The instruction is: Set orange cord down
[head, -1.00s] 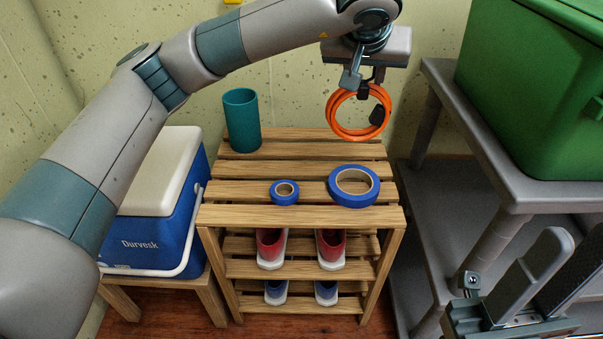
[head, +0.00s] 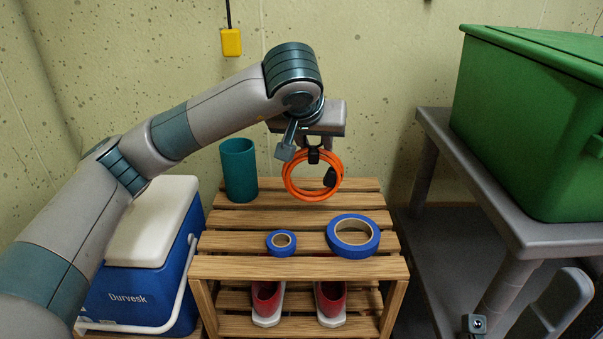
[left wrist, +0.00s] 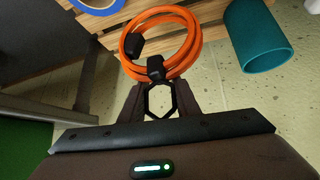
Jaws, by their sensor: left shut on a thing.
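The orange cord (head: 312,177) is a coil with a black strap and a black plug. My left gripper (head: 314,152) is shut on the cord at its black strap, and the coil hangs below it. In the left wrist view the cord (left wrist: 193,58) sits just past my left fingertips (left wrist: 158,92). The coil is over the back slats of the wooden rack (head: 290,268), right of a teal cup (head: 238,170). I cannot tell if it touches the slats.
A small blue tape roll (head: 271,243) and a larger one (head: 372,244) lie on the rack's front slats. Red shoes (head: 331,299) are on the shelf below. A blue cooler (head: 140,300) stands left. A grey cart (head: 520,240) with a green bin (head: 530,120) stands right.

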